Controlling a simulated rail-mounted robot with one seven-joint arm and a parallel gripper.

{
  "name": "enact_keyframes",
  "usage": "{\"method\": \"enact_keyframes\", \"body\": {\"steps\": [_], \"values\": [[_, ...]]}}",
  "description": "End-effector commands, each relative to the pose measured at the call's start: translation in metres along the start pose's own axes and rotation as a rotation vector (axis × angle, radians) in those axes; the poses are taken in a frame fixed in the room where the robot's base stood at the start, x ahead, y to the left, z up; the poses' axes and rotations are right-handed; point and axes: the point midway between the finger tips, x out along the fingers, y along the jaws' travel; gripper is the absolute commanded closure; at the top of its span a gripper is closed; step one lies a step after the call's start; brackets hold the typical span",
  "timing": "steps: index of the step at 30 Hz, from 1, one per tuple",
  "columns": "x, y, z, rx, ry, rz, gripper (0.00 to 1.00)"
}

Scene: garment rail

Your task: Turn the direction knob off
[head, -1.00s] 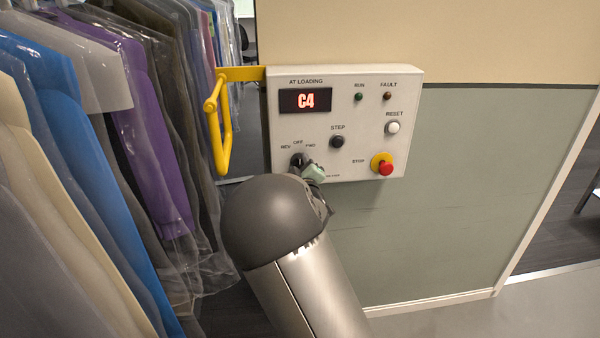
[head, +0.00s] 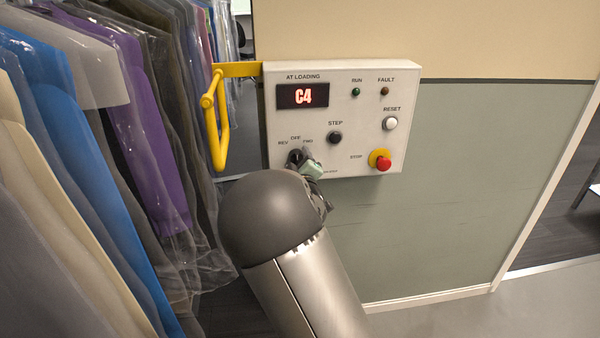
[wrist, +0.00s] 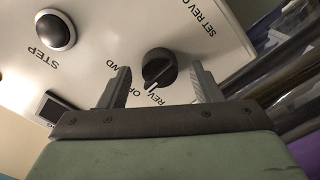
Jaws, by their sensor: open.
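The direction knob (head: 295,155) is a small black dial at the lower left of the white control panel (head: 355,105), under the labels REV, OFF and FWD. In the wrist view the knob (wrist: 160,67) shows a white pointer line near the REV and OFF lettering; I cannot tell exactly which mark it meets. My gripper (wrist: 163,82) is open, with one grey finger on each side of the knob and a visible gap on both sides. In the head view my gripper (head: 303,157) is at the knob, partly covering it.
A yellow rail (head: 217,125) and bagged garments (head: 140,130) are at the left. Wall space right of the panel is clear.

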Motion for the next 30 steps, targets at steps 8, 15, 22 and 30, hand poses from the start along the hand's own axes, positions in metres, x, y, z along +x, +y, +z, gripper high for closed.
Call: {"method": "enact_keyframes", "body": {"steps": [8, 15, 22, 30], "values": [[-0.049, -0.001, 0.001, 0.006, 0.001, 0.001, 0.42], [-0.109, -0.001, 0.0, 0.007, 0.002, 0.0, 0.42], [-0.153, 0.0, 0.0, 0.005, 0.001, 0.0, 0.42], [-0.171, 0.0, 0.0, 0.001, 0.001, 0.0, 0.42]]}}
